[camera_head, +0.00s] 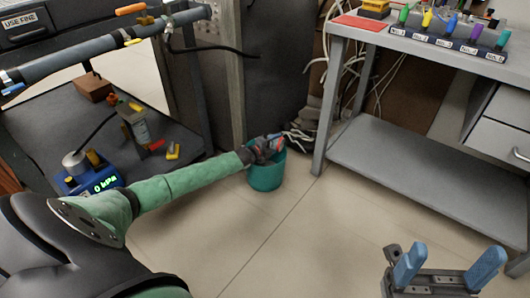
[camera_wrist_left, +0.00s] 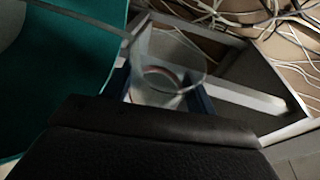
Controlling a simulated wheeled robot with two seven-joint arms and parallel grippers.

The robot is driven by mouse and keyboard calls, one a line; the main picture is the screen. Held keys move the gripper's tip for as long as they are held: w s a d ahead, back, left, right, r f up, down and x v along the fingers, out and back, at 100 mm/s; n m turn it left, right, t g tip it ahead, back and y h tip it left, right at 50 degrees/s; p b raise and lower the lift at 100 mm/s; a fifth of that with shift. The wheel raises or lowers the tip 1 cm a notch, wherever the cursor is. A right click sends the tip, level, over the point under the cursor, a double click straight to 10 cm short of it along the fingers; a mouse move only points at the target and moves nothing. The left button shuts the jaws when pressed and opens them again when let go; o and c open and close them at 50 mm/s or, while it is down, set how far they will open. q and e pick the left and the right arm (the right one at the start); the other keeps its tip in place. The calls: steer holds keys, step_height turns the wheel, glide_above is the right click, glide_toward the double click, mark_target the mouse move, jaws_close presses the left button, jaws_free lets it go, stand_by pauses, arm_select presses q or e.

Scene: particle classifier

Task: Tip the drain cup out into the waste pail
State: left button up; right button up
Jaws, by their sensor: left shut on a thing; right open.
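The teal waste pail (camera_head: 265,180) stands on the floor in the head view. It also fills the left of the left wrist view (camera_wrist_left: 55,75). My left arm reaches over to it, and my left gripper (camera_head: 268,148) is at the pail's rim. In the left wrist view, its blue fingers are shut on a clear drain cup (camera_wrist_left: 168,58), beside the pail wall. The cup's tilt and contents cannot be told. In the head view the cup is not clearly made out. My right gripper (camera_head: 450,262) is open and empty at the lower right, far from the pail.
A grey workbench (camera_head: 440,165) with a lower shelf stands right of the pail. Loose cables (camera_head: 300,138) lie behind the pail. A dark cart (camera_head: 185,130) with a blue gauge (camera_head: 88,178) is at left. Floor in front is clear.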

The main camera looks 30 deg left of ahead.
mark_target(270, 134)
arm_select(q)
steer(key=shift+a+r+n+t+h, duration=0.2)
steer(key=shift+a+r+n+t, duration=0.1)
steer(key=shift+n, duration=0.45)
steer(key=shift+a+r+n+t+h, duration=0.2)
steer(key=shift+a+n+t, duration=0.1)
steer(key=shift+n, duration=0.45)
stand_by(1.2)
steer(key=shift+s+a+r+n, duration=0.1)
steer(key=shift+a+r+n, duration=0.1)
steer(key=shift+r+n, duration=0.45)
stand_by(0.3)
steer(key=shift+a+r+n+t+p, duration=0.25)
steer(key=shift+r+n+t, duration=0.05)
steer(key=shift+r+n, duration=0.3)
steer(key=shift+a+r+n+t+p, duration=0.2)
steer(key=shift+r+n+t+p, duration=0.1)
steer(key=shift+r+n, duration=0.2)
stand_by(0.7)
steer(key=shift+s+a+r+n+t, duration=0.1)
steer(key=shift+a+n+t, duration=0.35)
steer(key=shift+n, duration=0.4)
stand_by(1.4)
